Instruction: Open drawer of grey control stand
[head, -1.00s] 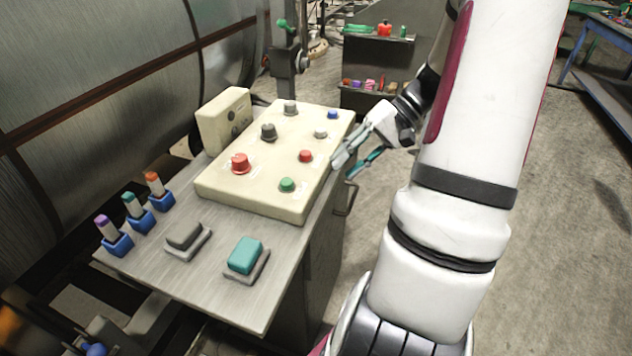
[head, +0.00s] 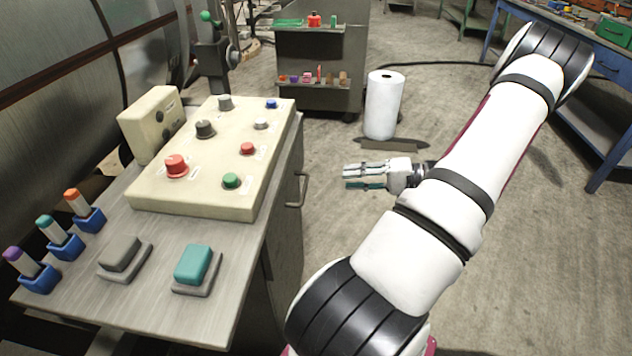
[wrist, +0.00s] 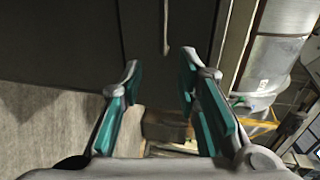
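The grey control stand (head: 250,305) fills the left of the head view, with a cream button box (head: 190,195) on its top. A bar handle (head: 300,190) stands out from the stand's right side; the drawer's outline is hard to make out there. My gripper (head: 347,178) is to the right of the handle, apart from it, with its fingers pointing left towards the stand. In the wrist view my gripper (wrist: 160,62) is open and empty. A dark grey panel (wrist: 60,40) lies ahead, and a thin pale bar, seemingly the handle (wrist: 166,28), shows beyond the fingertips.
A dark cabinet (head: 320,50) with small items stands behind, with a white roll (head: 383,105) beside it. A blue workbench (head: 590,60) is at the right. Teal (head: 194,265) and grey push blocks sit on the stand's top.

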